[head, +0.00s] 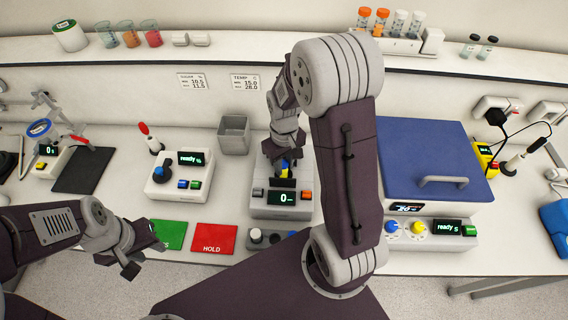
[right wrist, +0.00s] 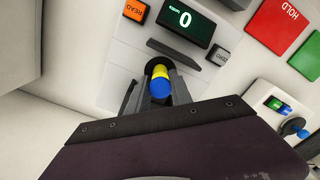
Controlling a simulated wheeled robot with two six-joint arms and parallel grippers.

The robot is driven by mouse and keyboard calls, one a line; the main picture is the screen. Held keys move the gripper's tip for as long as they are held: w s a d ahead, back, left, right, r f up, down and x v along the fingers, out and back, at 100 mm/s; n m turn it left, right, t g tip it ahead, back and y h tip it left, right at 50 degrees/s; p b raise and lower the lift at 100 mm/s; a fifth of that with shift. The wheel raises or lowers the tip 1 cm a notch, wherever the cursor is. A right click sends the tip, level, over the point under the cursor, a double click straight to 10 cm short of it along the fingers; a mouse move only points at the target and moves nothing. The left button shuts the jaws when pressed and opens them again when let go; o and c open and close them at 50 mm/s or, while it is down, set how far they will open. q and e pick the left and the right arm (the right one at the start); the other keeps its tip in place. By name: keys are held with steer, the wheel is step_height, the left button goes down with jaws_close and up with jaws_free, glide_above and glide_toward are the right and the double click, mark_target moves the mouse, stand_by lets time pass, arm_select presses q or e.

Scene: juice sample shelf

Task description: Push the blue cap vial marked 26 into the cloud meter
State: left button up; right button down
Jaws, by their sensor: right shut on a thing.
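The meter (head: 266,210) is a pale box with a dark display reading 0, an orange button and a grey button; it also shows in the right wrist view (right wrist: 128,62). My right gripper (head: 283,165) is directly over its top. In the right wrist view my right gripper (right wrist: 158,92) is shut on a vial (right wrist: 160,88) with a blue cap and a yellow part. The vial is at the dark round opening in the meter; how deep it sits I cannot tell. Its number is not readable. My left gripper (head: 128,262) is empty at the front left; its jaw gap is unclear.
Green and red HOLD mats (head: 214,238) lie left of the meter. A smaller ready meter (head: 178,178) and a grey bin (head: 234,135) stand behind them. A blue-lidded box (head: 430,160) stands at right, behind my right arm. Small items stand before the meter.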

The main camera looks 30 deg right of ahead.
mark_target(284, 164)
steer(key=shift+f, duration=0.45)
stand_by(0.4)
steer(key=shift+f+b, duration=0.75)
steer(key=shift+f, duration=0.2)
steer(key=c, duration=1.1)
jaws_free()
steer(key=shift+r, duration=0.1)
steer(key=shift+o, duration=0.2)
steer(key=shift+r, duration=0.1)
step_height(284, 164, up, 9)
steer(key=p, duration=0.9)
steer(key=shift+r, duration=0.1)
steer(key=shift+f, duration=0.2)
